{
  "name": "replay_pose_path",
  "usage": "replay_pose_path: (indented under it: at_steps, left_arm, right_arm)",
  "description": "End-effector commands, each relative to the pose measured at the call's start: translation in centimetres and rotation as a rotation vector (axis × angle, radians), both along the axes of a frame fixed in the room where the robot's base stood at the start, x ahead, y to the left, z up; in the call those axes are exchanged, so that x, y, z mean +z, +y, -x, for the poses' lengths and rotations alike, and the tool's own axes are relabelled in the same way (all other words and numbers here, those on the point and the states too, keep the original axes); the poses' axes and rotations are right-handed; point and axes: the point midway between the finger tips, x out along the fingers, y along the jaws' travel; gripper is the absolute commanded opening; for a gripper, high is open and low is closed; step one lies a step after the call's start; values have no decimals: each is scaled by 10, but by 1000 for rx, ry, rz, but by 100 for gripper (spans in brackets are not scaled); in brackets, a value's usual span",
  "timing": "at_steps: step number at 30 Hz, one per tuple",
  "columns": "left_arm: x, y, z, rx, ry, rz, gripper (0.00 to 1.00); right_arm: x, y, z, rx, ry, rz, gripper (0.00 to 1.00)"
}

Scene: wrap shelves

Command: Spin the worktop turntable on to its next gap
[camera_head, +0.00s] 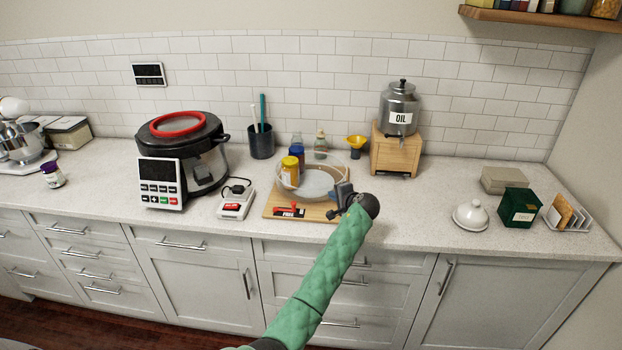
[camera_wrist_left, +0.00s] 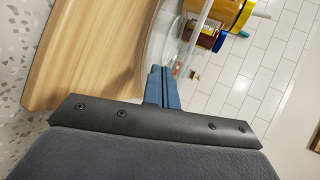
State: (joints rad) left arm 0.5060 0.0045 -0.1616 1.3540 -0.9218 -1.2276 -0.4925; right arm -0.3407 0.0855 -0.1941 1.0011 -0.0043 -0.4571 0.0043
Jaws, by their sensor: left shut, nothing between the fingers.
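The worktop turntable (camera_head: 318,184) is a clear round tray with a transparent rim on a wooden board (camera_head: 272,207). A yellow-lidded jar (camera_head: 290,173) stands at its left side, with small bottles at or behind its back rim. My left gripper (camera_head: 341,198) is at the turntable's front right, fingers shut and empty. In the left wrist view the blue fingertips (camera_wrist_left: 163,78) are close to the clear rim (camera_wrist_left: 195,45); I cannot tell whether they touch it. The wooden board (camera_wrist_left: 95,50) also shows there. My right gripper is not in view.
A red-ringed cooker (camera_head: 182,150) and a white device with a red switch (camera_head: 236,199) stand left. A dark utensil cup (camera_head: 261,141) is behind. An oil canister (camera_head: 399,108) on a wooden stand (camera_head: 394,152) is right. Counter between the stand and white dome (camera_head: 472,215) is clear.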

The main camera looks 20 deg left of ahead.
Motion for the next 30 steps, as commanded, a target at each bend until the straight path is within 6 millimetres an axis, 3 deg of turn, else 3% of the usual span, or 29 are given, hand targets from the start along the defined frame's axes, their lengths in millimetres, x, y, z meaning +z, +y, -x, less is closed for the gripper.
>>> replay_pose_path:
  at_steps: [30]
  left_arm:
    - [0, 14, 10, -1, 0, 0, 0]
  right_arm:
    - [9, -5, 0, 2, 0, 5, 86]
